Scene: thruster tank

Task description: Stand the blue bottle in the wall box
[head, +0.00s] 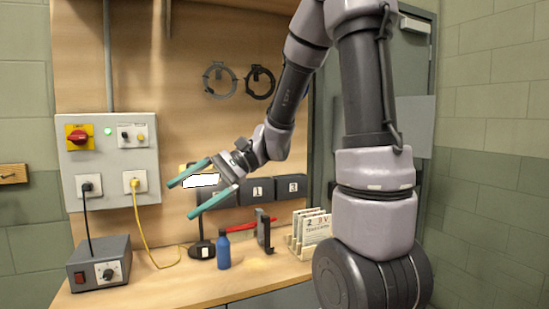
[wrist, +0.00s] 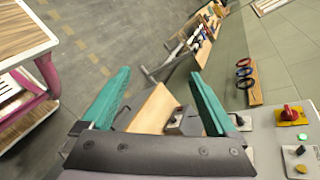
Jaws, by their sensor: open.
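The blue bottle (head: 223,250) stands upright on the wooden bench, with a dark cap. My gripper (head: 179,200) is open and empty in the head view, its two teal fingers pointing left, above and to the left of the bottle and well clear of it. The wrist view shows the same open fingers (wrist: 160,73) with nothing held between them; I cannot make out the bottle there. Dark wall boxes labelled 1 (head: 257,198) and 3 (head: 290,190) hang low on the wooden back panel, right of my gripper. My gripper partly hides the boxes further left.
A black stand (head: 202,250) is just left of the bottle; a black bracket (head: 264,232) and a card rack (head: 310,232) are to the right. A grey power unit (head: 99,264) and yellow cable (head: 143,225) occupy the left. Bench front around the bottle is clear.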

